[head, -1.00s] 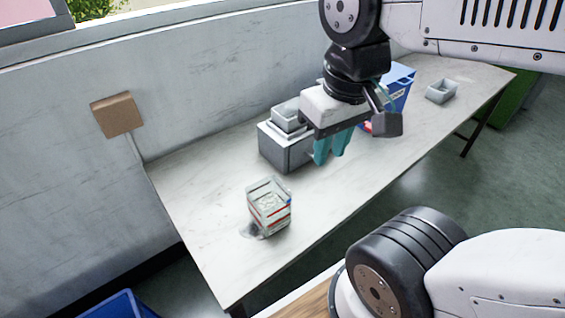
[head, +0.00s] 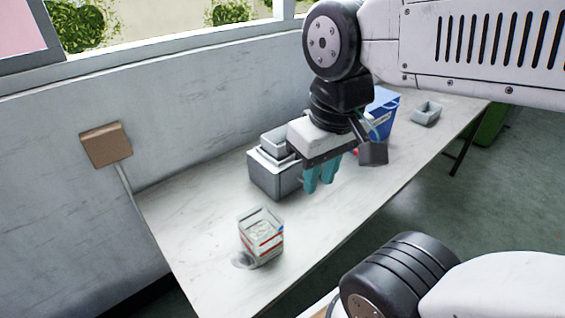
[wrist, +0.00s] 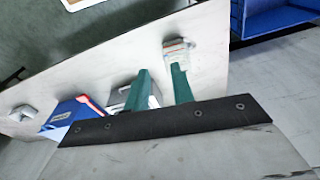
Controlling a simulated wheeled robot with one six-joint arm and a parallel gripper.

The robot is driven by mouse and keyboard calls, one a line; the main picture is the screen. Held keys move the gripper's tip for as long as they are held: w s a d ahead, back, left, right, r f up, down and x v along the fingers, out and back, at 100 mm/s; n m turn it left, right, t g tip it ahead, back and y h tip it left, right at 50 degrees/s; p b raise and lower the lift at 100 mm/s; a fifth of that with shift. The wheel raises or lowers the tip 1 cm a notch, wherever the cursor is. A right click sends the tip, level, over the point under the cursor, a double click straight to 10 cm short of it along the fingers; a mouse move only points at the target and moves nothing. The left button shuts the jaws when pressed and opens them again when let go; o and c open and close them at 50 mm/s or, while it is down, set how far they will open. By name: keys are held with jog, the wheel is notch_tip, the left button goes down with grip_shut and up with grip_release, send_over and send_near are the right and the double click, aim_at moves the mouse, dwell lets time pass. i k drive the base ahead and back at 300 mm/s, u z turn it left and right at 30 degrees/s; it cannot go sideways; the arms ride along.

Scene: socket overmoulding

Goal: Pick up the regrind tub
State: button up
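A clear, square-sided tub (head: 262,243) with pale granules and red stripes stands upright near the front left of the table; it looks most like the regrind tub, though I can read no label. It also shows in the wrist view (wrist: 176,45), partly behind a finger. My gripper (head: 320,174) hangs over the table, behind and to the right of this tub and apart from it. Its two teal fingers stand apart with nothing between them; they show in the wrist view (wrist: 161,88) too.
A grey box (head: 275,180) with a smaller grey container (head: 275,140) on top stands beside my gripper. A blue box (head: 382,112) and a small grey bin (head: 427,113) stand farther along the table (head: 190,215). The wrist view shows a blue crate (wrist: 280,18) off the table.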

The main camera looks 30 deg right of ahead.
aim_at(261, 231)
jog(key=z, duration=2.4)
jog(key=k, duration=1.4)
jog(key=u, duration=1.95)
